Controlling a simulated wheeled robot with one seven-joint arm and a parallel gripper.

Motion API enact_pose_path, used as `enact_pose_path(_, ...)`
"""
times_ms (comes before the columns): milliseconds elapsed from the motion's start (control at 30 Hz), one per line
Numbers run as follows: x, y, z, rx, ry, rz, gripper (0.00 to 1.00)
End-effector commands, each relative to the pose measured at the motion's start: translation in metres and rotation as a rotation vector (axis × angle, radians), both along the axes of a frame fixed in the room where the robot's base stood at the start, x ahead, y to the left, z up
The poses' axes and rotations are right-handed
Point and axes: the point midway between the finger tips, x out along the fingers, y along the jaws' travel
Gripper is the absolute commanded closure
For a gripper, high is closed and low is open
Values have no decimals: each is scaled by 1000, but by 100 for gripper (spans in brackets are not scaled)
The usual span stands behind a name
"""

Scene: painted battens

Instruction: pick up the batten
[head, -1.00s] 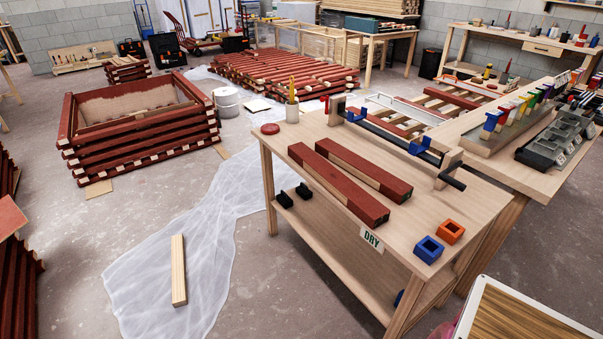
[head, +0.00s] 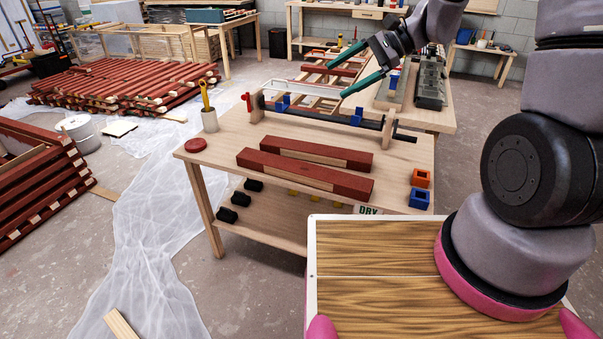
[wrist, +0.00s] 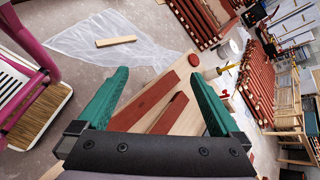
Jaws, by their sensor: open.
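A bare pale wooden batten (head: 121,325) lies on the white plastic sheet on the floor, cut off by the bottom edge of the head view. It shows whole in the wrist view (wrist: 116,41), beyond my fingers. Two red-painted battens, a front one (head: 302,175) and a rear one (head: 316,153), lie side by side on the workbench. My gripper (head: 337,82) has green fingers spread apart with nothing between them. It is up in the air towards the bench's far side, well away from the floor batten. In the wrist view, my gripper (wrist: 158,73) partly covers the bench.
The workbench (head: 235,140) carries a red disc (head: 195,145), a cup (head: 209,121), a bar on wooden stands and blue and orange blocks. A stack of red battens (head: 125,85) is behind left. The plastic sheet (head: 150,240) leaves floor room left of the bench.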

Motion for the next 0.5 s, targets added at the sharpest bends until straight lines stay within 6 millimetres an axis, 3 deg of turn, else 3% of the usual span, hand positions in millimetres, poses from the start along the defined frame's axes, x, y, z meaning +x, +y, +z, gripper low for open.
enact_pose_path(33,11,6,-23,41,63,-41,0)
enact_pose_path(167,37,20,-76,138,186,-162,0)
enact_pose_path(300,59,27,-143,217,306,-311,0)
enact_pose_path(500,72,25,-237,275,423,-519,0)
